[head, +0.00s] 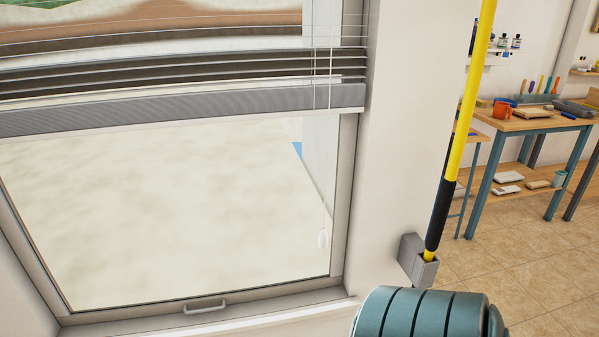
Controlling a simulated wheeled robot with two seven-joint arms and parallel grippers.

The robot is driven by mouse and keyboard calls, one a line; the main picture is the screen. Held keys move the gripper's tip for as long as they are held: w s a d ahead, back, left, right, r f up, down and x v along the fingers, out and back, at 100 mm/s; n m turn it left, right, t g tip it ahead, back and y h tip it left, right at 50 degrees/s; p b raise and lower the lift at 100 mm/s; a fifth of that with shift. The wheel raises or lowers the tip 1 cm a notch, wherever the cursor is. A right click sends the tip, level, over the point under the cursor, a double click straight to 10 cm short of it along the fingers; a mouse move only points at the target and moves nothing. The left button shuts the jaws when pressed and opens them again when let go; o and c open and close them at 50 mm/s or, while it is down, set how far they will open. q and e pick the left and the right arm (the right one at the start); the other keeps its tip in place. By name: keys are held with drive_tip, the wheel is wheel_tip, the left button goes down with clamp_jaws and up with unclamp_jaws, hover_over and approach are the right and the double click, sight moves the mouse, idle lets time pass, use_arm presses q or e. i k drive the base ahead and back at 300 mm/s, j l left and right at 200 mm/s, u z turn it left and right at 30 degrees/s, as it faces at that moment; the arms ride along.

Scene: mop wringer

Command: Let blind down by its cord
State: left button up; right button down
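The blind (180,103) is raised, with its slats stacked above a grey bottom rail across the upper part of the window. Its thin white cord (315,70) hangs near the right side of the window. A small pale tassel (323,238) hangs low beside the right window frame. The bottom rail sits well above the sill, so most of the glass below it is uncovered. Neither of my grippers is in the head view, and nothing is seen touching the cord.
A yellow pole (466,110) with a black lower grip stands in a grey wall bracket (417,262) right of the window. A window handle (205,307) sits on the lower frame. A workbench (535,122) with tools and an orange mug (502,110) stands at the right.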

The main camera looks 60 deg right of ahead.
sight(323, 237)
drive_tip(key=z, duration=2.05)
